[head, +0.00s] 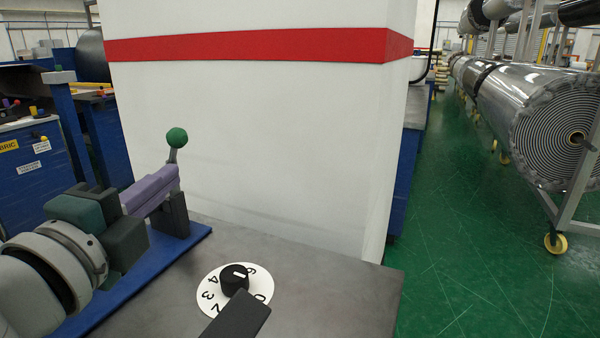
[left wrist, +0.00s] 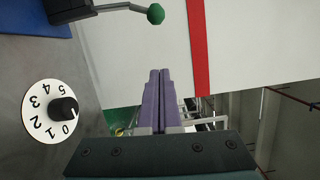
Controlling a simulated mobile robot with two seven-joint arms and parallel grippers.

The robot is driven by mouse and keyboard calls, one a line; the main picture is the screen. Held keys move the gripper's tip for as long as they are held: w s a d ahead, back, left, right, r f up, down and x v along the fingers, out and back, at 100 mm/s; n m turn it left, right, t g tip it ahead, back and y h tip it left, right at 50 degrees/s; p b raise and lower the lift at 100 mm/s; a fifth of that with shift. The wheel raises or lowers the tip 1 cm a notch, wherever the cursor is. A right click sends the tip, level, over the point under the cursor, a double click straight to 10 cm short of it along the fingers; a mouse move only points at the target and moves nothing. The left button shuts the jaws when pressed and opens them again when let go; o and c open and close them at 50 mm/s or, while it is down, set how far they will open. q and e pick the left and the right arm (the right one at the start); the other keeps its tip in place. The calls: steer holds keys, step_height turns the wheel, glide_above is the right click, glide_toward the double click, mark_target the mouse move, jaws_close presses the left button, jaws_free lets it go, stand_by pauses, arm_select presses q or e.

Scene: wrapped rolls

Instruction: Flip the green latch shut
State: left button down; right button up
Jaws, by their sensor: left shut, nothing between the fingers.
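The green latch has a round green knob (head: 177,138) on a short grey lever that stands up from a dark block (head: 174,216) on a blue plate (head: 195,237). The knob (left wrist: 155,14) and lever also show at the top of the left wrist view. My left gripper (head: 177,172) has purple fingers that are shut and empty. In the head view they cover the lower lever and part of the block. In the left wrist view the fingertips (left wrist: 160,71) are apart from the knob and lever.
A numbered dial with a black knob (head: 233,279) sits on the grey bench top (head: 330,288). A dark bar (head: 236,318) overlaps the dial's near edge in the head view. A white panel with a red stripe (head: 250,45) stands behind the latch. Wrapped rolls (head: 520,105) lie at the right.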

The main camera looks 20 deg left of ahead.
arm_select(q)
steer(key=shift+d, duration=0.1)
steer(key=shift+w, duration=0.1)
steer(key=w+a, duration=0.5)
steer(key=w, duration=0.5)
steer(key=shift+a+r+p, duration=0.2)
steer(key=shift+a+p, duration=0.1)
steer(key=shift+a, duration=0.05)
